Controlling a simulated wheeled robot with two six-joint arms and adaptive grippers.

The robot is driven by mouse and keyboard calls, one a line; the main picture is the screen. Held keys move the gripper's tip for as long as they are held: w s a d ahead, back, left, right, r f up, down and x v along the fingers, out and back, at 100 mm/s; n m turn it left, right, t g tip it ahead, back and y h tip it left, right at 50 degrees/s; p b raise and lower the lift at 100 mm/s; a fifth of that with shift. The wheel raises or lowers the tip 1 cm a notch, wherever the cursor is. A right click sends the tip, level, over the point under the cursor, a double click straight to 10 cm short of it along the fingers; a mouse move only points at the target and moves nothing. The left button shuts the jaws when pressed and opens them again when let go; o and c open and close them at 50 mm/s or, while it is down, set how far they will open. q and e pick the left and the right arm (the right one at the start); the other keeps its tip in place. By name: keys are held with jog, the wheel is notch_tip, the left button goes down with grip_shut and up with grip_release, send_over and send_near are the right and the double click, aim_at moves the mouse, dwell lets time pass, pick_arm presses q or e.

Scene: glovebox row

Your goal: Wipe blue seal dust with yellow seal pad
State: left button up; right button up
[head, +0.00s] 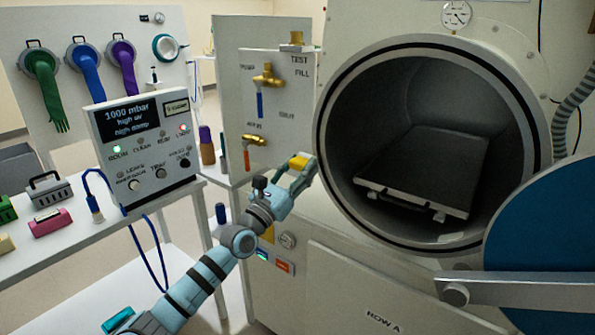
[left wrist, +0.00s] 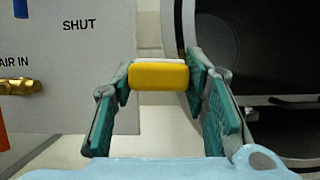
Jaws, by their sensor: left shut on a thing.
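My left gripper (head: 303,168) is shut on the yellow seal pad (head: 298,160). It holds the pad in the air just left of the round chamber opening. In the left wrist view the pad (left wrist: 158,77) sits between the fingertips, yellow with a white strip along its top. A dark seal ring (head: 322,125) runs around the chamber mouth. I cannot make out any blue dust on it. My right gripper is not in view.
The open blue door (head: 545,240) and its grey arm (head: 520,292) stand at the right. Inside the chamber (head: 440,90) is a dark tray (head: 425,170). A valve panel (head: 275,110) with brass valves stands behind the pad. A control box (head: 145,150) stands on the left bench.

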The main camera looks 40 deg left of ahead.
pick_arm(q)
jog(key=shift+w+b, duration=0.25)
jog(key=shift+b, duration=0.1)
